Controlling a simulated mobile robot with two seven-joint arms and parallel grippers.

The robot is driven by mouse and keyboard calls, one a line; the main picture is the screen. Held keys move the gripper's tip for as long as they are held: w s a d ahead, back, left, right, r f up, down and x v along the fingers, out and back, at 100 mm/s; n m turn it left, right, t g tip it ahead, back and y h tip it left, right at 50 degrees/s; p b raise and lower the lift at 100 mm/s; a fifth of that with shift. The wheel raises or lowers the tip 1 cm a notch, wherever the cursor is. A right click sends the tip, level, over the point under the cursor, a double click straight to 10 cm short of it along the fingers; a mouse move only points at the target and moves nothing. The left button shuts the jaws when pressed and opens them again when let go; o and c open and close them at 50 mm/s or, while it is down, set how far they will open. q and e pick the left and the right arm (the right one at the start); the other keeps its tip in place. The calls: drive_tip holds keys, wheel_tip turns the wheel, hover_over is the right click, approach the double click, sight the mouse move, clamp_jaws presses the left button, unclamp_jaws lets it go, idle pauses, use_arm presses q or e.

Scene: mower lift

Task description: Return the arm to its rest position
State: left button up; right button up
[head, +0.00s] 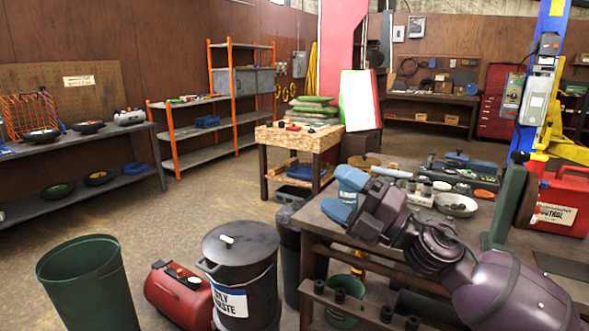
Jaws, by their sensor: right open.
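My right arm (430,250) is purple and comes in from the lower right, reaching across the front of the workbench (309,232). My right gripper (343,196) has blue fingertips, points to the left, and is open with nothing seen between the fingers. It is at the bench's left end, in front of its near left corner in the picture. Whether it touches the bench cannot be told. My left gripper is not in view.
The bench holds a metal bowl (456,205), trays of parts and a red fuel can (563,203). A lidded black bin (240,260), a red tank (178,297) and a green bin (88,285) stand at the lower left. The floor beyond them is clear.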

drive_tip(key=s+d+f+m+t+h, duration=0.1)
drive_tip(key=d+f+m+t+h, duration=0.1)
drive_tip(key=d+f+m+h, duration=0.4)
drive_tip(key=s+d+f+m+t+h, duration=0.1)
drive_tip(key=d+f+m+t+h, duration=0.15)
drive_tip(key=f+m, duration=0.7)
drive_tip(key=s+d+f+m+t+h, duration=0.15)
drive_tip(key=d+f+m+h, duration=0.25)
drive_tip(key=f+m+h, duration=0.4)
drive_tip(key=s+d+f+m+g+h, duration=0.1)
drive_tip(key=s+d+f+m+g, duration=0.2)
drive_tip(key=s+f, duration=0.8)
drive_tip(key=s+d+f+m+g+h, duration=0.2)
drive_tip(key=s+d+f+m, duration=0.2)
drive_tip(key=s+f, duration=0.8)
drive_tip(key=shift+s+d+f+g, duration=0.15)
drive_tip(key=shift+s+f+g, duration=0.2)
drive_tip(key=shift+s, duration=0.55)
